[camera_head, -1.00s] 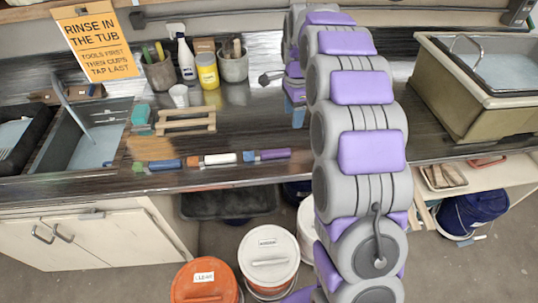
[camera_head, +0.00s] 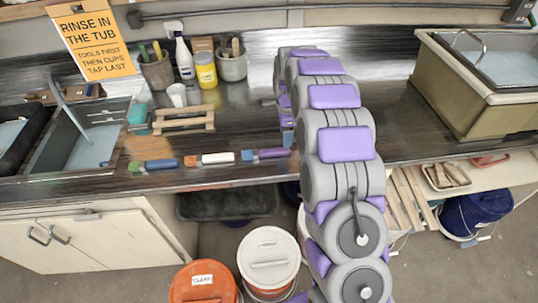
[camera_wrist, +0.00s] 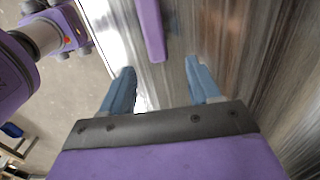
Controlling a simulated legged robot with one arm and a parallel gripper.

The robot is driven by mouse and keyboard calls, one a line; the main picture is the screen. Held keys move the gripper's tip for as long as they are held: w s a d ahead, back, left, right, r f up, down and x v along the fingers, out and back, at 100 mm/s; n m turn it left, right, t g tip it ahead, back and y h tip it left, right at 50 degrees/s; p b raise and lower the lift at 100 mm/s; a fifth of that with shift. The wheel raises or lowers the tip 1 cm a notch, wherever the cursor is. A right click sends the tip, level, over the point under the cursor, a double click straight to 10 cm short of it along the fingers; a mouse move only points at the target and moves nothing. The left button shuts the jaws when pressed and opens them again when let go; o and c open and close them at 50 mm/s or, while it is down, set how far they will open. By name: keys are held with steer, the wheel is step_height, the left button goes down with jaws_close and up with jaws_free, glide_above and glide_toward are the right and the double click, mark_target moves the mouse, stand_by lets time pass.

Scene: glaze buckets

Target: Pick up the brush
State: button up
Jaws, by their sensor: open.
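Three brush-like tools lie in a row along the counter's front edge. One has a purple handle (camera_head: 271,153), one a white handle (camera_head: 216,159), one a blue handle (camera_head: 161,165). My gripper (camera_head: 288,138) is at the right end of the purple-handled one, low over the counter and partly hidden by my arm. In the wrist view my gripper (camera_wrist: 158,75) is open, its two blue fingers apart with nothing between them. The purple handle (camera_wrist: 151,28) shows ahead of the fingertips, slightly left of the middle of the gap. Its far end is out of that view.
A wooden rack (camera_head: 183,119), a white cup (camera_head: 177,95), a yellow jar (camera_head: 205,71) and pots of tools stand behind the row. A sink (camera_head: 91,135) is at the left and a tub (camera_head: 470,105) at the right. Lidded buckets (camera_head: 268,257) stand on the floor below.

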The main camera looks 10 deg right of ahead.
mark_target(279, 149)
steer(key=a+f, duration=0.2)
steer(key=shift+a, duration=0.3)
steer(key=f, duration=0.1)
steer(key=d+f+b, duration=0.1)
steer(key=f, duration=0.1)
steer(key=d+f+b, duration=0.1)
steer(key=shift+s+d+f, duration=0.1)
steer(key=shift+s+f, duration=0.05)
steer(key=shift+f, duration=0.2)
steer(key=shift+a+r, duration=0.1)
steer(key=shift+a, duration=0.85)
steer(key=c, duration=0.3)
steer(key=shift+a, duration=0.1)
steer(key=shift+c, duration=0.7)
steer(key=shift+d, duration=0.7)
steer(key=c, duration=0.5)
steer(key=shift+d, duration=0.15)
jaws_close()
steer(key=shift+a+r, duration=0.1)
steer(key=shift+a, duration=0.55)
